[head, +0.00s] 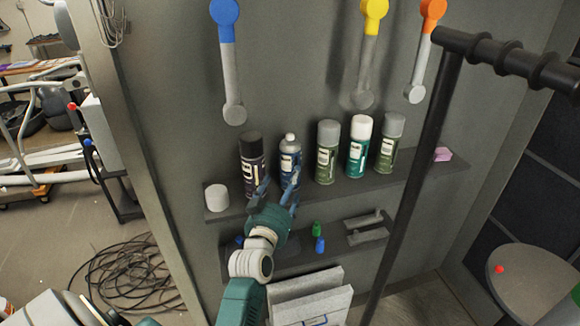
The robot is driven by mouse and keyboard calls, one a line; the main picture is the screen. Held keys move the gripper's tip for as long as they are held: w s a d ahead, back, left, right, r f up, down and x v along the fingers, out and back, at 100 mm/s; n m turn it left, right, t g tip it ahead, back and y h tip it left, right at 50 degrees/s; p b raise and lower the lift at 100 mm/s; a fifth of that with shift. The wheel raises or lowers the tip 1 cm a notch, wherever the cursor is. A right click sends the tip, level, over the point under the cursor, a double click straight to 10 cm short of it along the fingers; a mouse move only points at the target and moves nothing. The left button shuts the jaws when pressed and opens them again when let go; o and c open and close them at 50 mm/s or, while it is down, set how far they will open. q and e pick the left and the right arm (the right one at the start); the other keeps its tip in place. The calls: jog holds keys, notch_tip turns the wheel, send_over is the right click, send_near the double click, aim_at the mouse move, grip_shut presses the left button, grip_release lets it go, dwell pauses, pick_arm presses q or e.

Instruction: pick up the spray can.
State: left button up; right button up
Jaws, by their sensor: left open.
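Several spray cans stand upright in a row on a grey shelf (420,176) in the head view. From the left they are a dark can with a black cap (250,160), a blue can with a pale top (290,158), a grey-green can (326,155), a teal can with a white cap (357,150) and a green can with a grey cap (389,145). My left gripper (279,190) is open in front of the blue can, with its fingers spread near the can's lower part. Whether they touch it, I cannot tell. My right gripper is not in view.
A white roll (216,197) sits at the shelf's left end, a pink item (442,154) at its right. A lower shelf holds small green (316,229) and blue (320,245) pieces. A dark pole (415,170) stands in front, right of the cans. Cables (125,272) lie on the floor.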

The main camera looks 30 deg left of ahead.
aim_at(289, 178)
pick_arm(q)
jog(key=b+x, duration=0.1)
jog(key=x, duration=0.2)
jog(key=shift+w+f, duration=0.2)
jog(key=shift+w, duration=0.2)
jog(key=w+b, duration=0.1)
jog(key=w+a+f+b, duration=0.1)
jog(key=w+b, duration=0.1)
jog(key=shift+w+a+b, duration=0.1)
jog(key=shift+b, duration=0.2)
jog(key=shift+x, duration=1.1)
jog(key=shift+r, duration=0.15)
jog(key=shift+s, duration=0.2)
jog(key=c, duration=0.8)
jog(key=shift+w, duration=0.1)
jog(key=shift+c, duration=0.9)
jog(key=shift+r, duration=0.15)
notch_tip(289, 178, up, 20)
jog(key=b, duration=0.2)
jog(key=shift+b, duration=0.4)
